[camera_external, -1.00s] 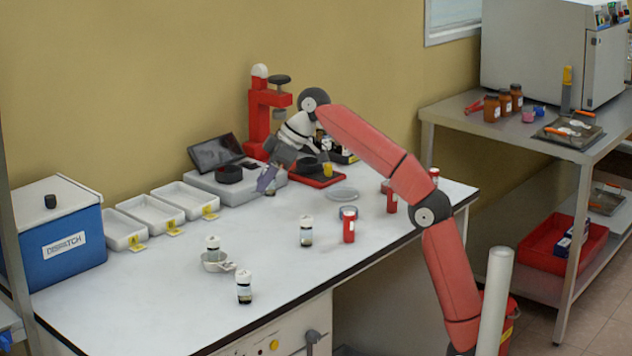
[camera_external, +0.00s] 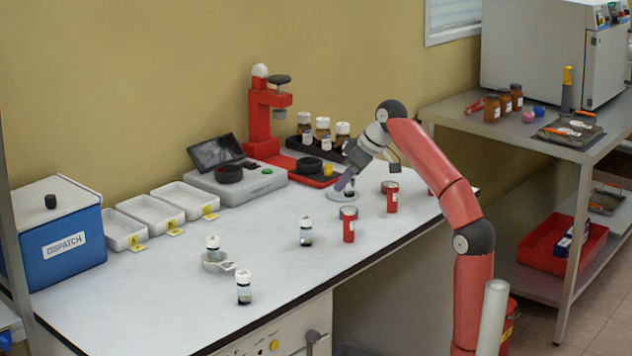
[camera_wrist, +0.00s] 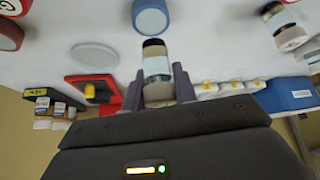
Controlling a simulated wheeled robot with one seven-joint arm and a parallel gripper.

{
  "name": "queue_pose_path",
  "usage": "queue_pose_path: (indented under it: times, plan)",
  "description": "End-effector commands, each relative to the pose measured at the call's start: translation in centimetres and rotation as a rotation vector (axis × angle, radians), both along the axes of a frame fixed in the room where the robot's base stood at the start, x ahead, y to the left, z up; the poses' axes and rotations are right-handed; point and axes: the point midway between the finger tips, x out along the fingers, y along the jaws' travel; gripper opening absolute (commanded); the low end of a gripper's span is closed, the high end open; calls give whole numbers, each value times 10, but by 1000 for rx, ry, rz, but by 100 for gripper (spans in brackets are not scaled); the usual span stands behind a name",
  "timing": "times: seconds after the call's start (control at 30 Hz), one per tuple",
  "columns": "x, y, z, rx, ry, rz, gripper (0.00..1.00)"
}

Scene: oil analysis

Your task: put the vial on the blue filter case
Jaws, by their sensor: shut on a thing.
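A small clear vial with a white label, dark contents and a pale cap (camera_wrist: 155,66) is between the fingers of my gripper (camera_wrist: 157,88). My gripper (camera_external: 346,183) is shut on this vial (camera_external: 349,188) by its cap end, above or near the clear dish at the right of the bench.
Red canisters (camera_external: 349,230) (camera_external: 392,201) stand close to the round cases. A second case is red (camera_external: 389,186). A clear dish (camera_external: 342,196) lies behind the blue case. Another vial (camera_external: 306,231) stands to the left. The bench's front middle is mostly clear.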

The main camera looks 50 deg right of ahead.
Motion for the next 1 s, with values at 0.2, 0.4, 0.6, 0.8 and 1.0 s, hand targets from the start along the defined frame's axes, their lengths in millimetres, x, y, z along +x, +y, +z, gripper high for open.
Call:
queue_pose_path:
  times: [0.2,0.4,0.6,0.8,1.0]
  plan:
    - [0,0,-31,0,1,1,6]
    - [0,0,-30,0,-1,1,6]
    - [0,0,-35,0,-1,1,6]
    - [0,0,-34,-1,0,1,50]
    - [0,0,-34,-1,0,1,50]
